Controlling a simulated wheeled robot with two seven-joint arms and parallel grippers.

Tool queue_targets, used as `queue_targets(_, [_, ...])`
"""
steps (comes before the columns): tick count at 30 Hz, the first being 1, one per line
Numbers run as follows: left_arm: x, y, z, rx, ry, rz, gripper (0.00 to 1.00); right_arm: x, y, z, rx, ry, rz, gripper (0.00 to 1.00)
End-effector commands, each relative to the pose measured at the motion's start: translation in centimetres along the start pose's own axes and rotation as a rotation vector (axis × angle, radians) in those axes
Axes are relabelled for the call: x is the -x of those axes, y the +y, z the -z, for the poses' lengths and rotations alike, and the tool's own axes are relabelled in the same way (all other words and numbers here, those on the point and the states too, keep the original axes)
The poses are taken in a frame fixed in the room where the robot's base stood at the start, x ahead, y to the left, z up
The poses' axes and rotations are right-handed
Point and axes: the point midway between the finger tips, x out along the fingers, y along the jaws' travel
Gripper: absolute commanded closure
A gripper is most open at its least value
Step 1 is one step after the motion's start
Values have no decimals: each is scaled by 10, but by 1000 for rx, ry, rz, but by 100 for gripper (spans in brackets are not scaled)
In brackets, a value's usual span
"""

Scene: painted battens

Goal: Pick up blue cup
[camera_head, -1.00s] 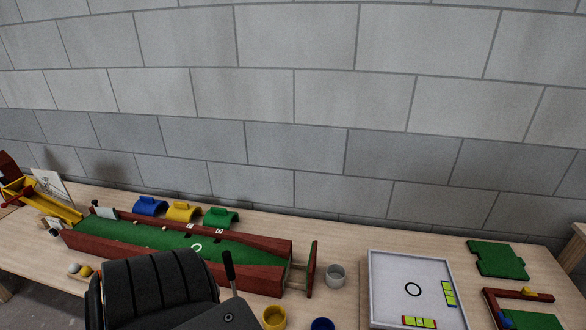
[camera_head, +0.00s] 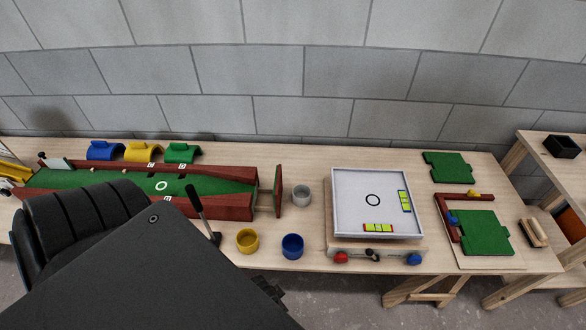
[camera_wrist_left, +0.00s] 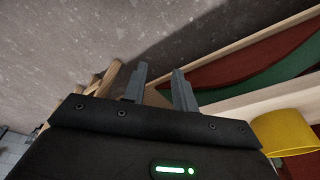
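The blue cup (camera_head: 292,246) stands upright on the table near its front edge, right of the yellow cup (camera_head: 247,240). My left arm fills the lower left of the head view. Its gripper is mostly hidden there; a dark part shows below the blue cup, near the table's front edge. In the left wrist view, my left gripper (camera_wrist_left: 159,86) has its two fingers apart with nothing between them. The yellow cup (camera_wrist_left: 288,131) shows at the right there, beside the gripper. The blue cup does not show in that view. My right gripper is not in view.
A grey cup (camera_head: 301,195) stands behind the blue cup. A red-walled green lane (camera_head: 235,207) lies left, with an upright red board (camera_head: 278,190) at its end. A white tray (camera_head: 345,228) stands right, with red and blue knobs before it. Bare table surrounds the blue cup.

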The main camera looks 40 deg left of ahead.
Motion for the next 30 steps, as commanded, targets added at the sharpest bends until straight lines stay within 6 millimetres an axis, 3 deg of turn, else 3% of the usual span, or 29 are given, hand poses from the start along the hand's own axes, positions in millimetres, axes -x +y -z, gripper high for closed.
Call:
queue_targets(3, [45, -2, 20, 2, 25, 2, 72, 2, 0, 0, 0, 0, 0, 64])
queue_targets(11, [128, 0, 54, -24, 89, 3, 72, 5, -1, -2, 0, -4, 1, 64])
queue_targets(14, [161, 7, 80, -76, 155, -1, 72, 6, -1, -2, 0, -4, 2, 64])
queue_targets(16, [182, 19, 108, -151, 234, -7, 72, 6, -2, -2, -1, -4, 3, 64])
queue_targets(24, [199, 70, 179, -434, 444, -54, 72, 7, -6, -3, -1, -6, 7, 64])
queue_targets(30, [191, 106, 208, -712, 530, -120, 72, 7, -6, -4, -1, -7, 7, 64])
